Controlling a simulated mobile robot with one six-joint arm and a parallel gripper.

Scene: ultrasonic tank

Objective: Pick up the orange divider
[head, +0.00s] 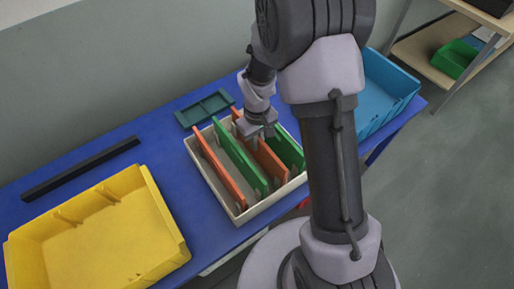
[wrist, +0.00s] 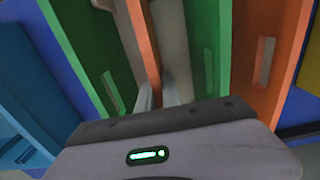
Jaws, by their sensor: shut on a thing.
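A cream tray (head: 241,219) on the blue table holds upright dividers, orange and green by turns. My gripper (head: 262,131) is down over the tray and shut on the orange divider (head: 271,161) that stands between two green ones. In the wrist view the fingers (wrist: 158,96) are on either side of this orange divider (wrist: 143,40). Its lower part is hidden in the tray and behind my gripper body. Another orange divider (head: 218,168) stands at the tray's left side; it also shows at the right of the wrist view (wrist: 264,60).
A green divider (head: 240,158) stands close on the left and another green divider (head: 288,148) on the right. A yellow bin (head: 180,240) stands left, a blue bin (head: 385,90) right. A dark green tray (head: 204,107) and black bar (head: 80,168) lie behind.

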